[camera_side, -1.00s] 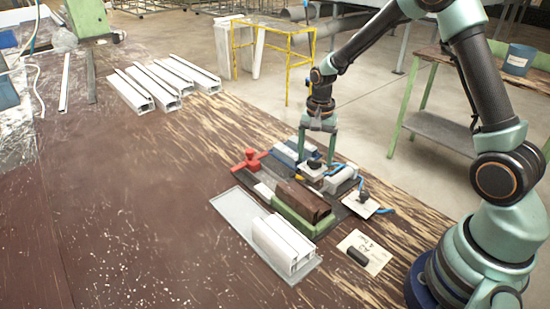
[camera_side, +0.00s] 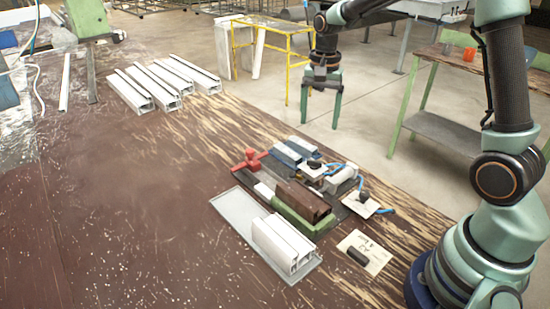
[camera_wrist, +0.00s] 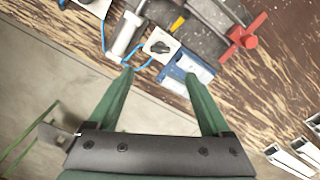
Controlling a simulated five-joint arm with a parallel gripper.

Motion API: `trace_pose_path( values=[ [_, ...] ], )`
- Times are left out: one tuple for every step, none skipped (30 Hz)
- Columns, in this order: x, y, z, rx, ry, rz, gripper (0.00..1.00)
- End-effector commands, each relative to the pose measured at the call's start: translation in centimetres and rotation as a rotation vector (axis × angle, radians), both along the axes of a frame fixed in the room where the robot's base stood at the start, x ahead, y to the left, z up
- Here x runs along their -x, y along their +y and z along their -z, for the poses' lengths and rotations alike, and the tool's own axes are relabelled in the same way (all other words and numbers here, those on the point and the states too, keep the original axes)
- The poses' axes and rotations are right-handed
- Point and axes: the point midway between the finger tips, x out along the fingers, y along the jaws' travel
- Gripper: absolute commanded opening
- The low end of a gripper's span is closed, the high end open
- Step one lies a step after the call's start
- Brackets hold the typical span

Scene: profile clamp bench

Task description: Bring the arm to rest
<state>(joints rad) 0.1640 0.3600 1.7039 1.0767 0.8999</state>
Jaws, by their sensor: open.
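My gripper (camera_side: 320,108) is open and empty, with its two green fingers pointing down. In the side view it hangs in the air well above the bench's right edge, apart from everything. In the wrist view its fingers (camera_wrist: 157,85) spread wide below the clamp fixture. The fixture (camera_side: 300,185) sits on the bench with a red handle (camera_side: 249,160), a brown block (camera_side: 303,198) on a green base, a blue part (camera_side: 293,151) and a grey cylinder (camera_side: 341,178). The red handle also shows in the wrist view (camera_wrist: 243,37).
White profiles (camera_side: 285,243) lie on a grey plate (camera_side: 236,213) in front of the fixture. Several more profiles (camera_side: 160,85) lie at the back left. A yellow frame (camera_side: 272,32) stands behind the bench. The bench's left middle is clear.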

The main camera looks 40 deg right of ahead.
Motion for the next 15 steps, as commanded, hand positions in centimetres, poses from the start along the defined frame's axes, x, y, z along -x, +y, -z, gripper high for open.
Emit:
trace_pose_path(
  values=[
    [0.0, 0.0, 0.0, 0.000, 0.000, -0.001, 0.82],
    [0.0, 0.0, 0.0, 0.000, -0.001, -0.003, 0.82],
    [0.1, 0.1, -0.2, 0.001, -0.005, -0.009, 0.82],
    [0.2, 0.2, -0.4, 0.002, -0.009, -0.018, 0.82],
    [0.3, 0.3, -0.7, 0.003, -0.017, -0.031, 0.82],
    [0.6, 0.5, -1.2, 0.005, -0.029, -0.056, 0.82],
    [0.8, 0.7, -1.7, 0.008, -0.041, -0.080, 0.82],
    [1.2, 1.0, -2.3, 0.011, -0.055, -0.107, 0.82],
    [1.7, 1.4, -3.0, 0.016, -0.074, -0.150, 0.82],
    [2.1, 1.6, -3.6, 0.021, -0.090, -0.185, 0.82],
    [2.6, 1.9, -4.2, 0.026, -0.107, -0.223, 0.82],
    [3.2, 2.3, -5.0, 0.035, -0.131, -0.275, 0.82],
    [3.8, 2.6, -5.5, 0.041, -0.149, -0.314, 0.82],
    [4.3, 2.9, -6.0, 0.048, -0.165, -0.353, 0.82],
    [5.0, 3.3, -6.6, 0.059, -0.186, -0.403, 0.82]
  ],
)
